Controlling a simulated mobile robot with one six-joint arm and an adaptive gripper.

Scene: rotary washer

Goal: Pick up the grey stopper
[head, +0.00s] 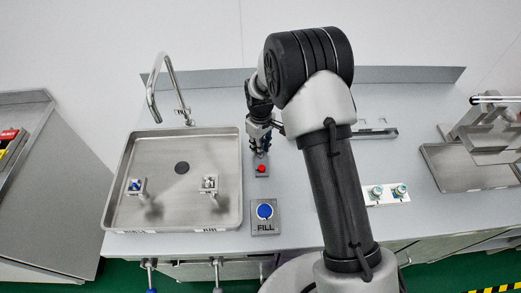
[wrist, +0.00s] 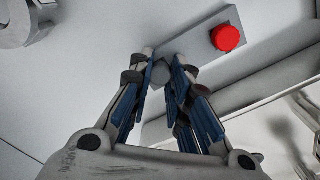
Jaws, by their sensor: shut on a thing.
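My gripper (wrist: 163,68) is shut on a small grey piece, the grey stopper (wrist: 160,74), which sits between the two blue-padded fingertips in the wrist view. Its lower part is hard to make out against the grey plate behind it. In the head view my gripper (head: 260,151) points down at the counter, just behind the red button (head: 262,168) and to the right of the sink. The stopper cannot be made out there. I cannot tell whether it still touches the surface.
The steel sink (head: 115,200) holds two small fixtures and a dark round drain (head: 182,168). A curved faucet (head: 165,85) stands behind it. A blue FILL button (head: 265,211) is in front of the red one. A white panel with knobs (head: 387,193) lies right of my arm.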

